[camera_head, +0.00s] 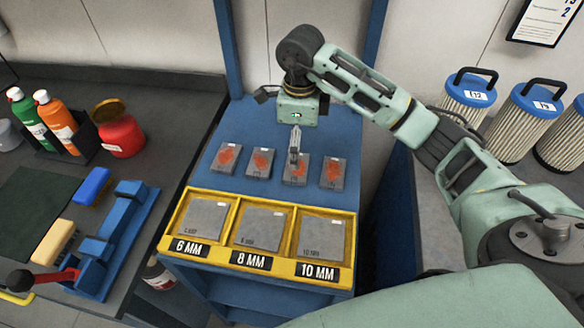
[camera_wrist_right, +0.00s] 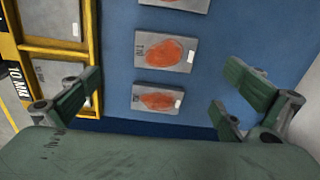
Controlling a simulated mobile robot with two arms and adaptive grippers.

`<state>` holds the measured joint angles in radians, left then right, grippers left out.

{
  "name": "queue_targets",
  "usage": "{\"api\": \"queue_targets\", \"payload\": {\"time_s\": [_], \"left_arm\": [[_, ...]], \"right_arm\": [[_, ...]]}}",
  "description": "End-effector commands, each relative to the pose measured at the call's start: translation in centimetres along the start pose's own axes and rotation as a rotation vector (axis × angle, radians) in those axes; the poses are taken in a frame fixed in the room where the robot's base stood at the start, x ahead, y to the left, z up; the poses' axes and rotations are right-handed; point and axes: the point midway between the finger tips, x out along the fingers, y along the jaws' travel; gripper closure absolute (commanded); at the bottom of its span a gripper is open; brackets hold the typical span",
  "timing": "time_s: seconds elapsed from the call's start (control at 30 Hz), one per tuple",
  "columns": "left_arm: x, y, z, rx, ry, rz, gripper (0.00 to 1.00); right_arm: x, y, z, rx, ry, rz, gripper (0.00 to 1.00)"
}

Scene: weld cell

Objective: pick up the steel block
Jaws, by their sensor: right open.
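Several flat grey steel blocks with orange-red marks lie in a row on the blue bench top. In the head view they are the far left block (camera_head: 225,158), the second (camera_head: 260,163), the third (camera_head: 298,176) and the far right one (camera_head: 333,174). My right gripper (camera_head: 294,157) hangs over the third block and hides part of it. In the right wrist view its fingers (camera_wrist_right: 160,98) are open and spread wide with nothing held. The rightmost block (camera_wrist_right: 158,97) shows between them, with the third block (camera_wrist_right: 166,51) above it. My left gripper is out of view.
A yellow-framed tray (camera_head: 232,203) with 6, 8 and 10 MM compartments, each with a grey plate, stands in front of the blocks. Filter cartridges (camera_head: 524,118) stand at right. A dark bench at left holds bottles (camera_head: 57,122), a red jar (camera_head: 122,137) and a blue clamp (camera_head: 118,232).

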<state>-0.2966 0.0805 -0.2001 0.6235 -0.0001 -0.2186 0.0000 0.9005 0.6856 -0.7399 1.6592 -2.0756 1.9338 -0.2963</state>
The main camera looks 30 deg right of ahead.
Motion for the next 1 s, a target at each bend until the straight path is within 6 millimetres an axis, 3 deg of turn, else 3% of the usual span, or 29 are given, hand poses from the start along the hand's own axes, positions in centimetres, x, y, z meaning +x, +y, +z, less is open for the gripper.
{"api": "queue_targets", "payload": {"time_s": [0.13, 0.6, 0.9, 1.0], "left_arm": [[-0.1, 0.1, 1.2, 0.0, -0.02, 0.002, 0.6], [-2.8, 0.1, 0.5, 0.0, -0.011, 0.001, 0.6], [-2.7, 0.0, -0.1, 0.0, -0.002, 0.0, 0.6], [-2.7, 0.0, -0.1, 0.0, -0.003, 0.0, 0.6]], "right_arm": [[1.4, 0.0, 0.0, 0.001, 0.001, 0.003, 0.0], [7.3, -0.4, 0.3, 0.001, 0.0, 0.004, 0.0], [8.1, -0.5, 0.3, -0.001, 0.0, 0.0, 0.0], [8.1, -0.5, 0.3, -0.001, 0.0, 0.0, 0.08]]}}
